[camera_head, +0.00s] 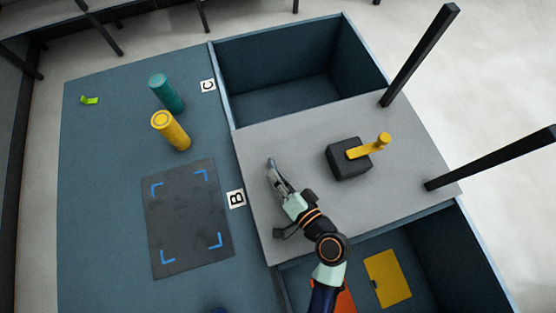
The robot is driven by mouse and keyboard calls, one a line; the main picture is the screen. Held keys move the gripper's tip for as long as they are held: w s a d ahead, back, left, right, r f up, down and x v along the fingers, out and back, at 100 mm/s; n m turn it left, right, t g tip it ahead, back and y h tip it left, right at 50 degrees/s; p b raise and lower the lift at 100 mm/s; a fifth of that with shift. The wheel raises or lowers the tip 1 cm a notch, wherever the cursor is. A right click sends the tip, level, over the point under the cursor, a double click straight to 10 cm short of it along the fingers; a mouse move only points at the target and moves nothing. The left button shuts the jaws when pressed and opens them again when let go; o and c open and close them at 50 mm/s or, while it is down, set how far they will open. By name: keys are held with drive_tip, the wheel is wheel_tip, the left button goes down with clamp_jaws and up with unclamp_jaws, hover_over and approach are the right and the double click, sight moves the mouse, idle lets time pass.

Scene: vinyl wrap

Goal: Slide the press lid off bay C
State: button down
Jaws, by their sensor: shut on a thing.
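The press lid (310,200) is a flat grey slab. It lies over the middle bay beside the B label (236,198). Bay C (280,95), beside the C label (208,86), is open at the top, and its dark blue floor and walls show. A dark block with a yellow handle (368,147) sits on the lid, right of my gripper. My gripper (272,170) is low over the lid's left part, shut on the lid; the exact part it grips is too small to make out.
A teal roll (166,93) and a yellow roll (170,130) stand left of the bays. A dark mat with blue corner marks (187,218) lies below them. Dark posts (420,55) rise at the lid's right. A yellow panel (387,278) lies in the lower bay.

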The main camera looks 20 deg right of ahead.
drive_tip(key=c, duration=1.1)
unclamp_jaws()
drive_tip(key=shift+c, duration=0.2)
drive_tip(key=v, duration=1.2)
drive_tip(key=shift+r, duration=0.1)
